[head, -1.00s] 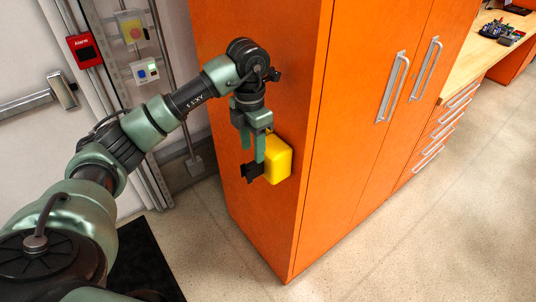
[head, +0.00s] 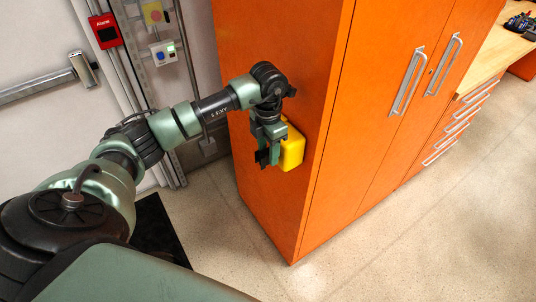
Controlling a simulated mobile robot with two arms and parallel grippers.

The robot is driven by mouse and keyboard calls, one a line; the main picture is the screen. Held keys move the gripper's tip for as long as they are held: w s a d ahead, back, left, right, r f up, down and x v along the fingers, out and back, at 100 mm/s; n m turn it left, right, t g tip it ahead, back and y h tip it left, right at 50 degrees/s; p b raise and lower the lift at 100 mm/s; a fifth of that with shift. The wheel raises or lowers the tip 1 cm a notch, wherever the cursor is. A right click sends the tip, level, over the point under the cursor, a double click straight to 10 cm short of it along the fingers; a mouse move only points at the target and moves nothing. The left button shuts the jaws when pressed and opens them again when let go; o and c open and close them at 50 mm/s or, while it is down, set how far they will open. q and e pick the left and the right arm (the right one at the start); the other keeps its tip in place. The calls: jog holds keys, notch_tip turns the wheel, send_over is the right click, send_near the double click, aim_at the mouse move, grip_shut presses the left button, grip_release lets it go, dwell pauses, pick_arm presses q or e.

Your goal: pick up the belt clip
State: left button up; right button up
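A yellow block-shaped thing (head: 292,149) shows against the side of the orange cabinet, partly covered by my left gripper. I cannot tell whether it is the belt clip or a holder for it, and I make out no separate clip. My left gripper (head: 267,158) points down just left of the yellow thing and overlaps its left edge. Its fingertips are dark and small, so I cannot tell whether they are apart or closed on something. My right gripper is out of view.
The tall orange cabinet (head: 275,205) has long door handles on its front. A wooden workbench (head: 498,50) with drawers stands beyond it. A red alarm box (head: 105,31) and a push-button box (head: 163,53) are on the left. A dark mat (head: 153,225) lies below. The floor at right is clear.

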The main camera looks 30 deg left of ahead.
pick_arm(q)
grip_shut()
